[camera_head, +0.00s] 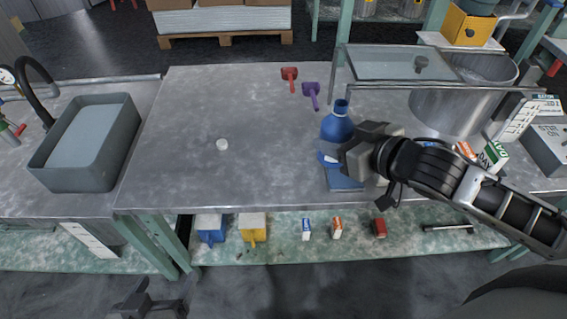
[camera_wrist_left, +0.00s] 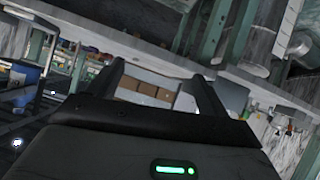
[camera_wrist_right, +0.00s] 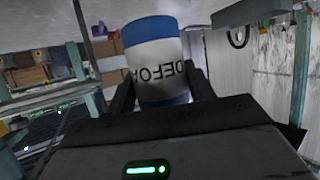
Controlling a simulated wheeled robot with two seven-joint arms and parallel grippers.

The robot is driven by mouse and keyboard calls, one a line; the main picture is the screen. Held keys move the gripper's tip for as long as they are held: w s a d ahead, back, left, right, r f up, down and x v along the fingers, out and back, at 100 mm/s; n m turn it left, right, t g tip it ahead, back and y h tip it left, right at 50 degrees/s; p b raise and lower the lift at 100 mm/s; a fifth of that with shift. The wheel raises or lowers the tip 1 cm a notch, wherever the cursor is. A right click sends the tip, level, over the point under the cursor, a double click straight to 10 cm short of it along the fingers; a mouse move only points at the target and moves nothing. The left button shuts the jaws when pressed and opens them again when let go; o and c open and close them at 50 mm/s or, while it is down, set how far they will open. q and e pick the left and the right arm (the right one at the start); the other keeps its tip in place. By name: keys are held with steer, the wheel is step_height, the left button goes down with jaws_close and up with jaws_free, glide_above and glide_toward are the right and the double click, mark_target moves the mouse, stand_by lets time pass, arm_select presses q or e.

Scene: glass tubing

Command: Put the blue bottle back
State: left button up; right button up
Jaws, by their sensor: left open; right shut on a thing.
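The blue bottle (camera_head: 337,127) stands roughly upright at the right of the metal table, with a narrow blue neck on top. My right gripper (camera_head: 348,155) is shut on it from the right, around its white label. In the right wrist view the blue and white bottle (camera_wrist_right: 155,60) sits between the fingers, with dark letters on its label. A blue patch (camera_head: 344,181) shows under the gripper; I cannot tell if it is the bottle's lower part or a separate base. My left gripper (camera_head: 148,302) is low at the bottom left, off the table, open and empty.
A small white cap (camera_head: 222,144) lies on the table (camera_head: 190,110). A red scoop (camera_head: 290,78) and a purple scoop (camera_head: 311,93) lie at the back. A metal pot (camera_head: 450,105) and cartons (camera_head: 493,156) stand right. A grey basin (camera_head: 120,150) is left.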

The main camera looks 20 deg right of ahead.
steer(key=shift+w+d, duration=0.3)
steer(key=shift+y, duration=0.3)
steer(key=w+a+f, duration=0.2)
steer(key=w+f, duration=0.1)
steer(key=w+a+f+b, duration=0.1)
steer(key=w+a+f, duration=0.2)
steer(key=w, duration=0.1)
steer(key=w+a+f+b, duration=0.1)
steer(key=w+a+f, duration=0.1)
steer(key=w+f, duration=0.1)
steer(key=shift+x, duration=0.75)
step_height(320, 180, down, 3)
steer(key=shift+a+f+b, duration=0.1)
steer(key=shift+b, duration=0.55)
steer(key=shift+f, duration=0.15)
arm_select(q)
steer(key=shift+w+f, duration=0.2)
steer(key=shift+f, duration=0.4)
arm_select(e)
steer(key=o, duration=1.1)
steer(key=shift+c, duration=0.2)
